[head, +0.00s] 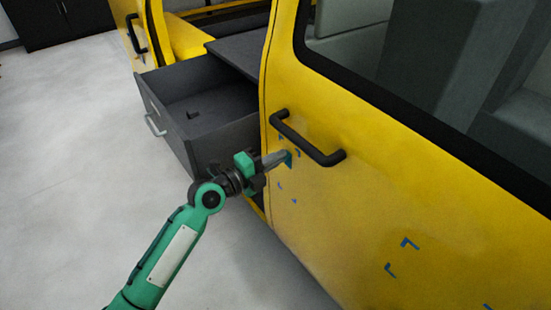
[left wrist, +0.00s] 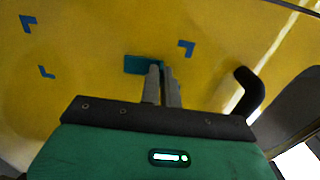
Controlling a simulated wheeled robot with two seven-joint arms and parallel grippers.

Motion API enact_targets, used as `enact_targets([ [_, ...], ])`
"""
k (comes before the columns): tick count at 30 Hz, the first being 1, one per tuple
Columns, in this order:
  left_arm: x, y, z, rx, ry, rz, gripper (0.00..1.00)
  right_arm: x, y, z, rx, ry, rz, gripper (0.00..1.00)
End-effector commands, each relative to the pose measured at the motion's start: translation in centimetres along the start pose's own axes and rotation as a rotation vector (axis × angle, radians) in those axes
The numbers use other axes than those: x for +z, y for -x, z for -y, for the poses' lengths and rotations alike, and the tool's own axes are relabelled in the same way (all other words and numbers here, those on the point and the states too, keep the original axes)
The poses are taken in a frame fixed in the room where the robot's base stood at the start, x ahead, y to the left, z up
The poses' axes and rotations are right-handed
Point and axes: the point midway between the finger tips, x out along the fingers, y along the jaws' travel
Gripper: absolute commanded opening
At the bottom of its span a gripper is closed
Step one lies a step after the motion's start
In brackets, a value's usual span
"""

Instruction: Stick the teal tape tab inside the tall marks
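The teal tape tab (head: 289,158) is at the fingertips of my left gripper (head: 284,155), close to the yellow door panel below the black handle. In the left wrist view the fingers (left wrist: 161,70) are close together, with the teal tab (left wrist: 136,64) sticking out to their left. I cannot tell whether the tab touches the door. Small blue corner marks (head: 297,153) are around and below the tab. In the left wrist view one blue mark (left wrist: 186,48) is right of the tab, and others (left wrist: 46,72) are to its left. My right gripper is not in view.
A black door handle (head: 308,140) stands out just above the gripper. More blue corner marks (head: 409,243) are lower right on the door. An open dark drawer (head: 205,108) juts out behind my left gripper. The grey floor (head: 65,170) at left is clear.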

Motion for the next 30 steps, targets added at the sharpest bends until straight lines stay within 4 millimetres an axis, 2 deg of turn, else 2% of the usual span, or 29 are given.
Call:
enact_targets([
  [4,0.0,0.0,0.0,-0.001,0.000,-0.001,0.00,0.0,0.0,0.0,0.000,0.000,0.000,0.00],
  [8,0.0,0.0,0.0,-0.001,0.000,-0.001,0.27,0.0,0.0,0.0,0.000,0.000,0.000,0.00],
  [9,0.0,0.0,0.0,-0.001,0.000,-0.001,0.29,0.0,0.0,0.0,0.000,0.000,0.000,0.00],
  [20,0.1,0.5,-0.1,0.001,-0.001,0.001,0.29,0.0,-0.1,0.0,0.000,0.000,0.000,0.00],
  [23,0.1,1.4,-0.2,0.002,-0.003,0.001,0.29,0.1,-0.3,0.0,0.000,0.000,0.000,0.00],
  [30,0.1,5.1,-0.3,0.003,-0.004,0.001,0.29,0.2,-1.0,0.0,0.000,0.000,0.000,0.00],
])
